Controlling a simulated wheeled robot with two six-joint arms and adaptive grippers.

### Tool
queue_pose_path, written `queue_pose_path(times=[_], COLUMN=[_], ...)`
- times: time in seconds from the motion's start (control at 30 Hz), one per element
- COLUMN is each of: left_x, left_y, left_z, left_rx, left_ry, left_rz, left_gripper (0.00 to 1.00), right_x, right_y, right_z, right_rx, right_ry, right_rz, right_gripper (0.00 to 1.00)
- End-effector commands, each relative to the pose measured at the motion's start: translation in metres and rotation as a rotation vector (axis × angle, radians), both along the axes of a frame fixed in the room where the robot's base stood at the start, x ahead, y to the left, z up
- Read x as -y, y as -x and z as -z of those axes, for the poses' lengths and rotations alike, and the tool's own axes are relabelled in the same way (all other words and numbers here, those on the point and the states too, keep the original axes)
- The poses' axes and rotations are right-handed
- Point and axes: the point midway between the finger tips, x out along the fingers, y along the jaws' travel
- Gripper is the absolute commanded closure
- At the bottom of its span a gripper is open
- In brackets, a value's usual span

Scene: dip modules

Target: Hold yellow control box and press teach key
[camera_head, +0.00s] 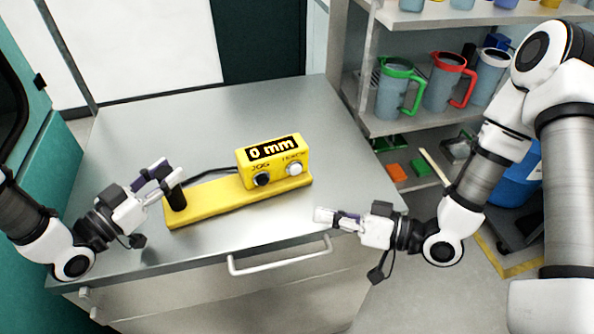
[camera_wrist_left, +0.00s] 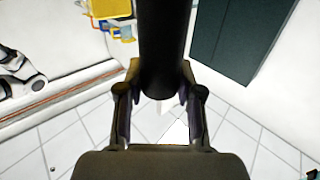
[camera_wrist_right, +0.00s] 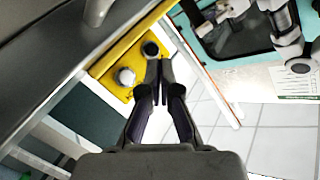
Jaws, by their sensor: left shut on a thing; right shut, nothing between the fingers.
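The yellow control box (camera_head: 243,163) sits on a yellow base plate (camera_head: 215,199) on the metal table. Its display reads "0 mm". Below it are a black JOG key (camera_head: 261,179) and a white key (camera_head: 295,169) under a blurred label that looks like TEACH. My left gripper (camera_head: 168,178) is shut on the upright black handle (camera_head: 176,197) at the base's left end; the handle fills the left wrist view (camera_wrist_left: 163,50). My right gripper (camera_head: 322,216) is shut and empty, in front of and right of the box. The right wrist view shows the white key (camera_wrist_right: 125,77) beside its fingertips (camera_wrist_right: 158,68).
The grey table (camera_head: 150,125) is clear behind the box. A drawer or cart handle (camera_head: 280,261) runs along its front. Shelves at right hold a green-rimmed jug (camera_head: 391,95), a red-rimmed jug (camera_head: 443,85) and small coloured bins. A dark cable runs left of the box.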

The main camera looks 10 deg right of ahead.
Motion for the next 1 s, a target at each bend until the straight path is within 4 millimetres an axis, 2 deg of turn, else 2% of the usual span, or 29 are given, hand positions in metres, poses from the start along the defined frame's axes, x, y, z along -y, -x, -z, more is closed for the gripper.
queue_pose_path(times=[0.2,0.33,0.8,1.0], left_x=[0.000,0.000,0.000,0.000], left_y=[0.000,0.000,0.000,0.000], left_z=[0.000,0.000,0.000,0.000], left_rx=[0.000,0.000,0.000,0.000], left_ry=[0.000,0.000,0.000,0.000], left_rz=[0.000,0.000,0.000,0.000], left_gripper=[0.95,0.95,0.95,0.95], right_x=[0.000,-0.002,-0.012,-0.014], right_y=[-0.002,-0.010,-0.074,-0.087], right_z=[0.000,0.000,0.000,0.000], right_rx=[0.002,0.003,0.003,0.002], right_ry=[0.001,0.002,0.002,0.001], right_rz=[0.000,-0.001,-0.002,-0.001], right_gripper=[1.00,1.00,1.00,1.00])
